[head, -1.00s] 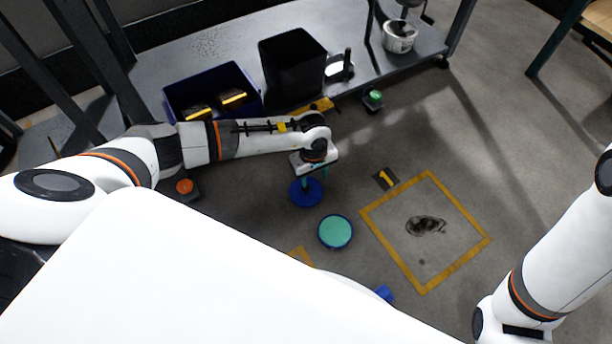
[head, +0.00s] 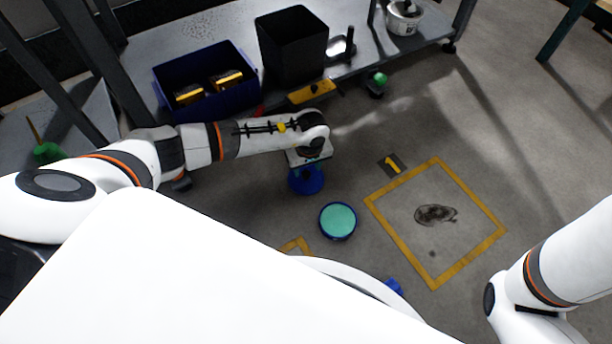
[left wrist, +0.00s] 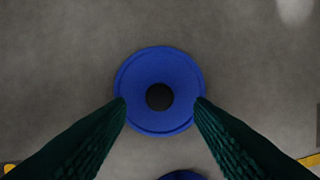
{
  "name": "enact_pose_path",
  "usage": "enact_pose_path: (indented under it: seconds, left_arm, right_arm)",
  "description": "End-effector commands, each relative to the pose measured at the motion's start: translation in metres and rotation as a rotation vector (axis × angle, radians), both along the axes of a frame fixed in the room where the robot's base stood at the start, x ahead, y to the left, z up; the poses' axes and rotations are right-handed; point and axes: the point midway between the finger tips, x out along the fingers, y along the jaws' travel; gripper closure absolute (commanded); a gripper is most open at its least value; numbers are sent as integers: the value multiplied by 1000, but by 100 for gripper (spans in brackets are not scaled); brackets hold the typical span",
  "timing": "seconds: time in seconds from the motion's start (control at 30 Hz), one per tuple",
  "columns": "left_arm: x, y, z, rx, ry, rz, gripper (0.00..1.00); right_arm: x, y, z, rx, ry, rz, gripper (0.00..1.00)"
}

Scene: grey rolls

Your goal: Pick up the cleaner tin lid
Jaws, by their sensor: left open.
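The cleaner tin lid (head: 306,183), a round blue disc, lies on the grey floor in the head view. In the left wrist view the lid (left wrist: 160,62) shows a black round centre. My left gripper (head: 307,167) is open above the lid, pointing down, and partly hides it in the head view. In the left wrist view its dark green fingertips (left wrist: 161,102) overlap the lid's left and right edges; I cannot tell whether they touch it. A round blue tin with a teal top (head: 338,221) stands just right of the lid. My right gripper is out of view.
A yellow floor square (head: 400,241) with a dark stain lies to the right. A grey low shelf (head: 352,70) at the back bears a blue crate (head: 221,101) and a black bin (head: 293,46). The floor between square and shelf is mostly clear.

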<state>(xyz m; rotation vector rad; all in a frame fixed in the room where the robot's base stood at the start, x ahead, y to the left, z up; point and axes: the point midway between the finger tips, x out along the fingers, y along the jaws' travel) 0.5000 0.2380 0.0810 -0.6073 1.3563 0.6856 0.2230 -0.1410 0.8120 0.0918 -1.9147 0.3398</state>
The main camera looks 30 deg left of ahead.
Motion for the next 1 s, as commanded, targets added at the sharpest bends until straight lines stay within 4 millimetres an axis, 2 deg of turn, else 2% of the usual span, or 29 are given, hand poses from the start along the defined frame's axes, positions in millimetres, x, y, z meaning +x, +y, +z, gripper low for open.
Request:
enact_pose_path:
  seconds: [0.03,0.2,0.3,0.53,0.8,1.0]
  left_arm:
    - [0,1,-14,-1,1,1,52]
    - [3,4,-36,-1,1,1,52]
    - [4,5,-41,0,0,2,52]
    - [4,5,-38,0,0,1,52]
    - [4,5,-38,0,0,1,96]
    - [4,5,-38,0,0,1,98]
  right_arm:
    - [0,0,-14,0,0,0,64]
    - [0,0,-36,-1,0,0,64]
    - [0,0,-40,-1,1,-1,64]
    - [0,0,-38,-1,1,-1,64]
    - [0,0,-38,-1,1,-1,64]
    - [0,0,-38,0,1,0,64]
